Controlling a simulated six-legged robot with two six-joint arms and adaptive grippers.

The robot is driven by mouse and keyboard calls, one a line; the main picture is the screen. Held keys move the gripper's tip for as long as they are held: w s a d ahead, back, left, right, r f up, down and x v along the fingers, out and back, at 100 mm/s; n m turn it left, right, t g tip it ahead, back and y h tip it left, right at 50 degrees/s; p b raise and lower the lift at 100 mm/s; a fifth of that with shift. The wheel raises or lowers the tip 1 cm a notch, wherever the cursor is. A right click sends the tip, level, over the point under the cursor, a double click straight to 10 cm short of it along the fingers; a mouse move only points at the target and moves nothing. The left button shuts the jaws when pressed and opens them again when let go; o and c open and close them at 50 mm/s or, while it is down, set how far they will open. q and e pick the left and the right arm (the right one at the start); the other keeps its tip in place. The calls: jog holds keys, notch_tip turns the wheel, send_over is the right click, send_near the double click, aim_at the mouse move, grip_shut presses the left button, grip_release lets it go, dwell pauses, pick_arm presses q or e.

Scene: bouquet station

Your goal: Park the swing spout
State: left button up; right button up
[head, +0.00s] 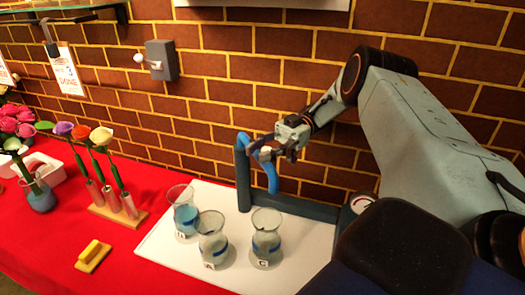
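The blue swing spout (272,178) arches from the top of a dark blue-grey post (243,180) and hangs down on the post's right side. The post stands on a low dark bar (300,208) along the back of a white mat. My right gripper (265,150) is at the upper part of the spout and covers some of it. Its fingers are small and overlap the spout, so I cannot tell whether they are closed on it. My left gripper is not in view.
Three glass vases stand on the white mat (165,247): a left vase (186,216), a middle vase (212,246) and a right vase (266,240) below the spout. A flower rack (118,215), a yellow block (93,250) and a wall switch (162,60) are at left.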

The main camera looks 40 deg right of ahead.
jog(key=shift+o, duration=0.5)
jog(key=shift+s, duration=0.3)
notch_tip(320, 180, up, 9)
jog(key=shift+f, duration=0.2)
jog(key=shift+w+r, duration=0.15)
jog(key=shift+r, duration=0.55)
